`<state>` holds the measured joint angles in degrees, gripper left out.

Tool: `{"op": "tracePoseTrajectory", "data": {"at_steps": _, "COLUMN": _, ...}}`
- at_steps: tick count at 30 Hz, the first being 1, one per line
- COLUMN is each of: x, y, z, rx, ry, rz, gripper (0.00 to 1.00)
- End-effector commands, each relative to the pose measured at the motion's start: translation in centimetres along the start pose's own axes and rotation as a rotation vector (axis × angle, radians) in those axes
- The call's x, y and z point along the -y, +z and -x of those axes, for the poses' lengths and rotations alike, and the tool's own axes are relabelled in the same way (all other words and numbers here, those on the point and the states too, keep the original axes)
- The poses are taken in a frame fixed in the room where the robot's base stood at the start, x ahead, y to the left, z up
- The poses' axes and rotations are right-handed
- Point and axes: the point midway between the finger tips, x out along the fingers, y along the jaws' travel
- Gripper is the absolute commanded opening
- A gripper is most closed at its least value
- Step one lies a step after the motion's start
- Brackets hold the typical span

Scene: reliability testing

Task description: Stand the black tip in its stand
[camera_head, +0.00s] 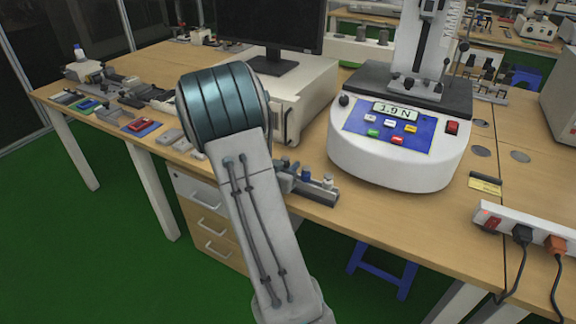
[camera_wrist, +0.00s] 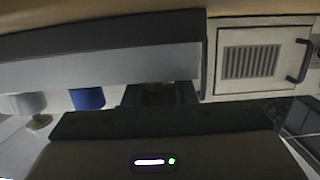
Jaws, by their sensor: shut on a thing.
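The stand (camera_head: 318,197) is a low grey block near the front edge of the bench, just right of my forearm. A blue tip (camera_head: 306,175) and a pale grey tip (camera_head: 327,183) stand in it. In the wrist view the stand (camera_wrist: 100,68) is a long grey bar close in front, with the blue tip (camera_wrist: 87,98) and the grey tip (camera_wrist: 28,103) beside my gripper (camera_wrist: 160,95). My gripper is shut on a dark piece that looks like the black tip. This piece is mostly hidden, so I cannot tell whether it is seated.
A round-fronted tester (camera_head: 385,165) stands right of the stand. A white case (camera_head: 310,95) with a monitor (camera_head: 270,30) is behind my arm. A power strip (camera_head: 520,228) lies at the right edge, and several small parts lie at the left.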

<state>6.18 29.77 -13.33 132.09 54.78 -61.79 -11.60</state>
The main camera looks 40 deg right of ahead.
Motion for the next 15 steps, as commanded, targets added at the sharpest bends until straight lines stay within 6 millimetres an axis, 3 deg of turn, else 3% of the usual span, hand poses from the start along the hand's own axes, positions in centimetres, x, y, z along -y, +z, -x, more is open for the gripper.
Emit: {"op": "tracePoseTrajectory", "data": {"at_steps": 15, "x": -0.04, "y": 0.99, "z": -0.11, "rx": 0.007, "ry": 0.000, "rz": 0.002, "gripper": 0.02}}
